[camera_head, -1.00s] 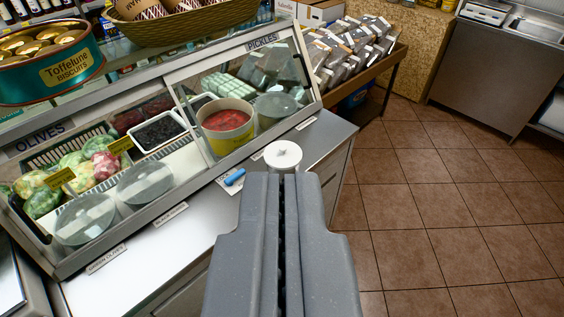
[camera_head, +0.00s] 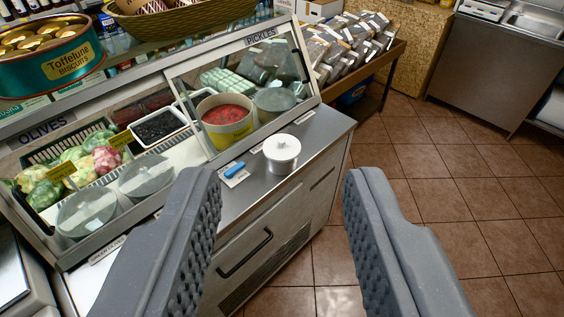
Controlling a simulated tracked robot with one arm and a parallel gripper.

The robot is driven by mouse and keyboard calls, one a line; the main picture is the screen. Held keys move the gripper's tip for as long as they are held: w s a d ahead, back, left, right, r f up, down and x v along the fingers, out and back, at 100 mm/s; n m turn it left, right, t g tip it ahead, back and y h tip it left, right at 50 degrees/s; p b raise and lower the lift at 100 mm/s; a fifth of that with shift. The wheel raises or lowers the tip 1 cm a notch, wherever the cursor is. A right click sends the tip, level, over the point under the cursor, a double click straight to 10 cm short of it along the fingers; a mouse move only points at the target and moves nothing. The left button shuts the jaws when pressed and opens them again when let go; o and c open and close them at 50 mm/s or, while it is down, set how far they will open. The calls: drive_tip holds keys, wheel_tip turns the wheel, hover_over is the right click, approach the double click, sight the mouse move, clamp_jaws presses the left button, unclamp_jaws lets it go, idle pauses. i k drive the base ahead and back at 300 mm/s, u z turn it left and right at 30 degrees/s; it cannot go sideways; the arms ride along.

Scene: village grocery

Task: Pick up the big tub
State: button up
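My gripper (camera_head: 281,185) is open and empty, its two grey ridged fingers spread wide. A small white lidded tub (camera_head: 282,154) stands upright on the steel counter, beyond the fingertips and between them in the picture, not touched. A larger yellow-and-white tub (camera_head: 228,133) with red contents sits inside the glass case under the PICKLES sign. A grey round-lidded container (camera_head: 274,103) is right of it. Which one is the big tub I cannot tell for sure.
A blue object (camera_head: 234,169) lies on the counter left of the white tub. The glass case (camera_head: 262,133) stands behind, with lidded bowls (camera_head: 146,175) and vegetables at left. A biscuit tin (camera_head: 72,60) and basket sit on top. Tiled floor at right is clear.

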sight(276, 168)
drive_tip(key=z, duration=0.5)
drive_tip(key=k, duration=1.15)
drive_tip(key=z, duration=0.3)
drive_tip(key=i, duration=1.85)
drive_tip(key=u, duration=0.85)
drive_tip(key=i, duration=0.4)
drive_tip(key=u, duration=0.25)
